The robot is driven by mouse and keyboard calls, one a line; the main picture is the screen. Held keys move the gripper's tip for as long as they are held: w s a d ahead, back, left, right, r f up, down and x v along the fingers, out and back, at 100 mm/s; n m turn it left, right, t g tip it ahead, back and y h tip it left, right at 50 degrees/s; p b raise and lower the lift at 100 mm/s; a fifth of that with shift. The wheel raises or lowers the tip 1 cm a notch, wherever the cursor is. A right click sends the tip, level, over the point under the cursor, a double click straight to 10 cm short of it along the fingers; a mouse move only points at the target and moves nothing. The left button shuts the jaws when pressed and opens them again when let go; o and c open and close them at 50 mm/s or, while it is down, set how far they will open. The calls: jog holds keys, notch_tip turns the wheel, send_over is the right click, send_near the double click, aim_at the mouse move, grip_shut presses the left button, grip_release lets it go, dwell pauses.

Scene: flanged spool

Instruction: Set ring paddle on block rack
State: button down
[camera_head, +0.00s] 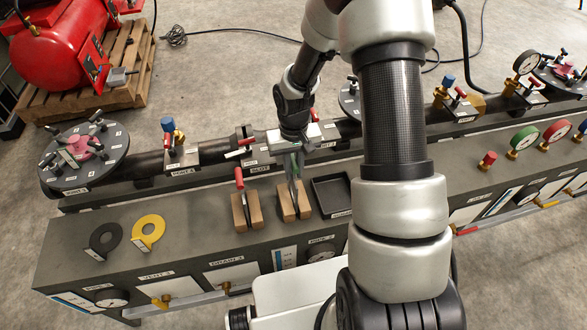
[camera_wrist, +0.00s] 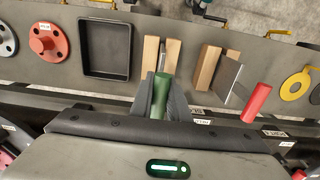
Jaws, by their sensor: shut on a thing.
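My gripper (camera_head: 294,168) is shut on the green handle of a paddle (camera_wrist: 160,94). It points down over the right-hand block rack (camera_head: 304,210) in the head view, a pair of wooden blocks with a slot between them. The same rack (camera_wrist: 152,50) shows just beyond the green handle in the wrist view. The paddle's thin grey plate reaches down at the slot, standing about upright. Its lower part is hidden, so I cannot tell its ring shape or whether it touches bottom.
A second block rack (camera_head: 254,214) holds a red-handled plate (camera_wrist: 232,88), close by. A black tray (camera_head: 333,192) lies on the other side. A yellow ring (camera_head: 148,232) and a black ring (camera_head: 105,240) lie flat at the left. A pipe (camera_head: 215,150) runs behind the bench.

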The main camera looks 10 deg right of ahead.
jog(key=shift+f+b, duration=0.75)
jog(key=shift+f, duration=0.25)
jog(key=c, duration=1.6)
grip_release()
notch_tip(320, 180, up, 18)
jog(key=shift+f+p, duration=0.25)
jog(key=shift+p, duration=0.3)
